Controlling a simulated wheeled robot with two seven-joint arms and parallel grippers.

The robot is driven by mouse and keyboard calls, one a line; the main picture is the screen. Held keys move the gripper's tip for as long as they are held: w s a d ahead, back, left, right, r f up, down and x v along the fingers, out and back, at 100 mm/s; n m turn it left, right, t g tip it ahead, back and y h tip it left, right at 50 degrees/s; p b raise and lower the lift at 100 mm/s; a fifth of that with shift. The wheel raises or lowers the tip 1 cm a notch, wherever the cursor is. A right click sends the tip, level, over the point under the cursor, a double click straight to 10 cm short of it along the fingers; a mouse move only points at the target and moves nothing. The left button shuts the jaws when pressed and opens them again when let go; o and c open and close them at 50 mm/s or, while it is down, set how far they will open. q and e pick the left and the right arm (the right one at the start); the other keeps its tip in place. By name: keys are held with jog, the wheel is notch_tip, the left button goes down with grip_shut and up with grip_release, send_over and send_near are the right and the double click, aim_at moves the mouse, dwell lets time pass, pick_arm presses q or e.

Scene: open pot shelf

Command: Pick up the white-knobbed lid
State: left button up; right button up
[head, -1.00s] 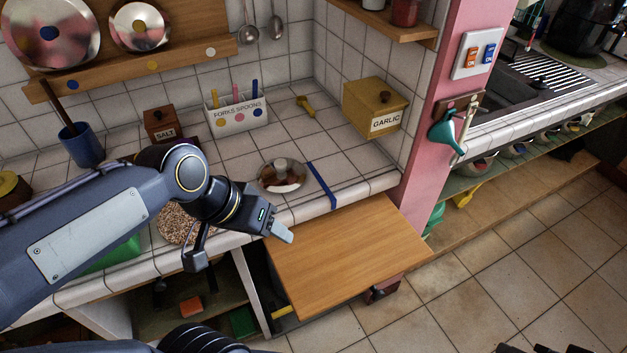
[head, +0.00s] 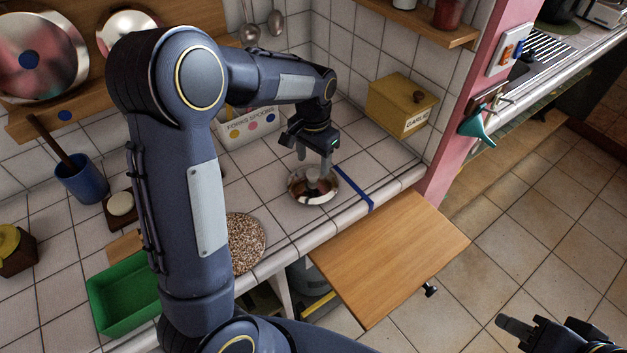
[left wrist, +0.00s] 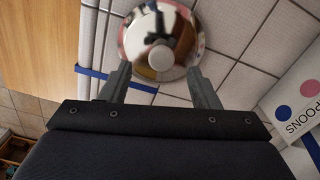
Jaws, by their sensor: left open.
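The white-knobbed lid (head: 311,195) is a shiny round metal lid lying knob-up on the tiled counter, beside a blue strip. It also shows in the left wrist view (left wrist: 146,33), with its pale knob (left wrist: 161,58) near the middle. My left gripper (head: 313,162) is open and points down over the lid, with its fingers to either side of the knob's line. In the left wrist view the fingertips (left wrist: 158,71) are close to the lid's near rim; I cannot tell whether they touch. My right gripper (head: 545,332) is at the lower right corner, partly cut off and away from the lid.
A wooden board (head: 390,257) juts out below the counter edge. A garlic box (head: 402,103) stands behind right, and a forks-and-spoons holder (head: 248,126) behind left. A green tray (head: 122,300), a speckled round mat (head: 246,243) and a blue cup (head: 83,180) lie left. A blue-knobbed lid (head: 55,48) leans on the wall shelf.

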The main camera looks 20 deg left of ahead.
aim_at(313, 172)
pick_arm(q)
notch_tip(313, 172, down, 4)
jog(key=shift+a, duration=0.15)
grip_shut()
dwell(0.3)
